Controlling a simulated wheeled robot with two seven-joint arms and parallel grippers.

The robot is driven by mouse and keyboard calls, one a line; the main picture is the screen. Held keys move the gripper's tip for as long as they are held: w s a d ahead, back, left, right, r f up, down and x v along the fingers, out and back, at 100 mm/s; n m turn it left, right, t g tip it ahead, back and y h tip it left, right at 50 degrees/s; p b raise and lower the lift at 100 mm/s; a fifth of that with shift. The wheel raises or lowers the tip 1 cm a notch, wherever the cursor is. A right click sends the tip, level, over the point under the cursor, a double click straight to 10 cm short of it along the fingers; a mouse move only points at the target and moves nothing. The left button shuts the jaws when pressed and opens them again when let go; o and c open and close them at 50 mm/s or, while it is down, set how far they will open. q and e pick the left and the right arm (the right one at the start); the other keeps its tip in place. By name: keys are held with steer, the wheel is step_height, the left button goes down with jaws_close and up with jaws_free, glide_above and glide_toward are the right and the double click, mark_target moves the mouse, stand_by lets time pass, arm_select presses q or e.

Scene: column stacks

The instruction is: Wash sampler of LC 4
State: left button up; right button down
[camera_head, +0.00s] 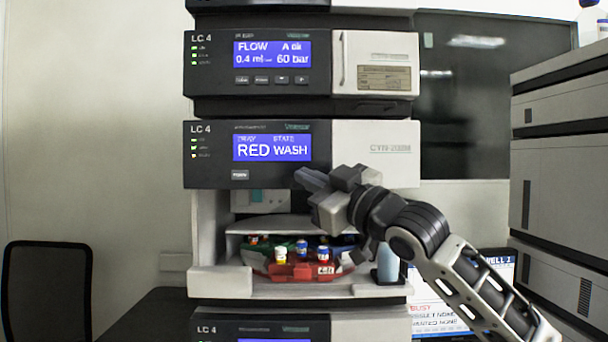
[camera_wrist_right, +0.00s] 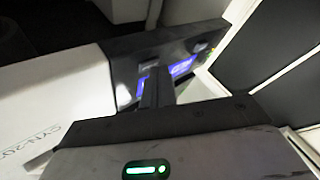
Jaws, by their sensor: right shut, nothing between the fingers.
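The LC 4 sampler (camera_head: 355,150) is the middle module of the stack. Its blue display (camera_head: 272,148) reads "RED" and "WASH", with a small grey button (camera_head: 240,175) below it. Its open bay holds a red tray (camera_head: 300,271) with several capped vials. My right gripper (camera_head: 308,179) is shut and empty, in front of the module's lower edge, right of the button and apart from it in the picture. In the right wrist view the shut fingers (camera_wrist_right: 154,88) point toward the dark panel (camera_wrist_right: 135,58) and partly cover its lit display. My left gripper is not in view.
Above is another LC 4 module (camera_head: 265,82) showing "FLOW 0.4" and "60 bar". A bluish bottle (camera_head: 388,263) stands right of the bay, close below my right arm. A monitor (camera_head: 445,305) and grey modules (camera_head: 560,180) are at right. The left side is free, with a dark chair (camera_head: 46,290).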

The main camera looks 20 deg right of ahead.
steer(key=shift+s+a, duration=0.2)
steer(key=shift+s, duration=0.6)
steer(key=shift+s, duration=0.1)
steer(key=s, duration=0.2)
steer(key=s+a+b, duration=0.1)
steer(key=s, duration=0.1)
steer(key=shift+s+a, duration=0.2)
steer(key=shift+s, duration=0.1)
stand_by(0.6)
